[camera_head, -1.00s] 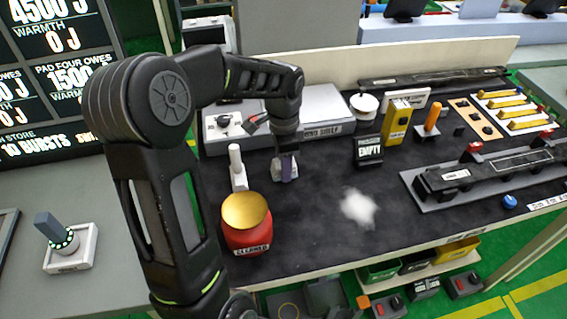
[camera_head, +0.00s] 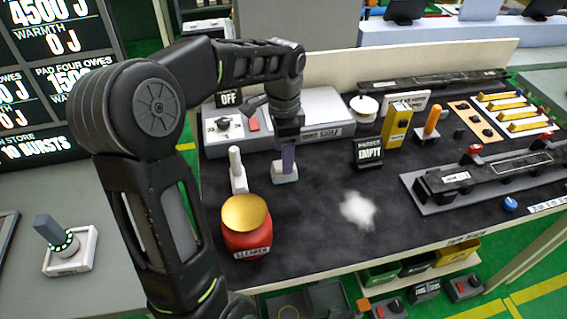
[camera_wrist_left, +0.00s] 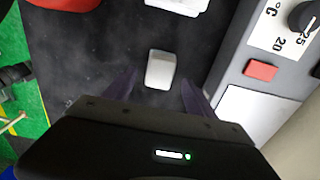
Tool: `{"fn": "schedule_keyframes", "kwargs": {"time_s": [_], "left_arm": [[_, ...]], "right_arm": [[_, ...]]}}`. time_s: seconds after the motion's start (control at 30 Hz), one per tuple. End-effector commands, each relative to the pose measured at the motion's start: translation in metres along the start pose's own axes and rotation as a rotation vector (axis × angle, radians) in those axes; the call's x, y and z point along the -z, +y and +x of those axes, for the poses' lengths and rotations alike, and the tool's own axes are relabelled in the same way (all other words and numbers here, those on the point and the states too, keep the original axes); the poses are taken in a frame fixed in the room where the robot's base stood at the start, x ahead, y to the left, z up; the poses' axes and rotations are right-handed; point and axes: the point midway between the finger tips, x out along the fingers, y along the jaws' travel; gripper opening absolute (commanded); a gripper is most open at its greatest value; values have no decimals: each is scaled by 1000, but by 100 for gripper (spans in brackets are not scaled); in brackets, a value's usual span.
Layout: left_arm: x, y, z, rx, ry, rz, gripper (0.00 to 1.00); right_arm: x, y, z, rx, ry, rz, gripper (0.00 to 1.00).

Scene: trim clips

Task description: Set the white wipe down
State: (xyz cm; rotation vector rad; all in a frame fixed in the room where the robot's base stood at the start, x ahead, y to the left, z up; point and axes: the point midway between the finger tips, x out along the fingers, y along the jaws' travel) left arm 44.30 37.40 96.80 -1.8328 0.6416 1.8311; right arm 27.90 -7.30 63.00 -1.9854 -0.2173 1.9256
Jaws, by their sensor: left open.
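The white wipe (camera_head: 285,177) looks like a small pale block lying on the dark mat, just right of a white upright post. It also shows in the left wrist view (camera_wrist_left: 160,68), flat on the mat between and beyond my fingertips. My left gripper (camera_head: 288,158) is open just above the wipe. Its purple fingers stand apart on both sides with gaps to the wipe in the left wrist view. A fuzzy white patch (camera_head: 357,210) lies on the mat to the right. My right gripper is not in view.
A red jar with a gold top (camera_head: 246,228) stands front left of the wipe, and the white post (camera_head: 237,170) is close beside it. A grey box with a knob and red button (camera_head: 253,124) is behind. The mat between the jar and the fuzzy patch is clear.

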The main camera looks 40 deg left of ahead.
Motion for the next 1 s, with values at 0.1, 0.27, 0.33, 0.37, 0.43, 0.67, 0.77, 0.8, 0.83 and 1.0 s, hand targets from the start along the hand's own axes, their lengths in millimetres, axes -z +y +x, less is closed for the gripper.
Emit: {"fn": "schedule_keyframes", "kwargs": {"time_s": [0.1, 0.27, 0.33, 0.37, 0.43, 0.67, 0.77, 0.8, 0.83, 1.0], "left_arm": [[1, -1, -26, 4, 3, -1, 65], [1, 0, -54, 1, 2, 0, 65], [0, 0, -63, 0, 1, 0, 65], [0, 0, -65, 1, 2, 0, 65], [0, 0, -69, -1, 0, 1, 65], [0, 0, -70, -1, 0, 1, 65], [0, 0, -70, -1, 0, 0, 65], [0, 0, -70, -1, 0, 0, 65], [0, 0, -70, -1, 0, 0, 65], [0, 0, -70, -1, 0, 0, 65]], "right_arm": [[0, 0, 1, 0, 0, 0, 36], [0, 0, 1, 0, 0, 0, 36], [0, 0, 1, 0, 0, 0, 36], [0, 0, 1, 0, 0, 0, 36], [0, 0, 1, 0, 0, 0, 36], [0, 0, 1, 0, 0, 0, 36], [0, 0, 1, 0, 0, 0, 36], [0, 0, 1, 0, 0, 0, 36], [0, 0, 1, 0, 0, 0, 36], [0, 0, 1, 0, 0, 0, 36]]}}
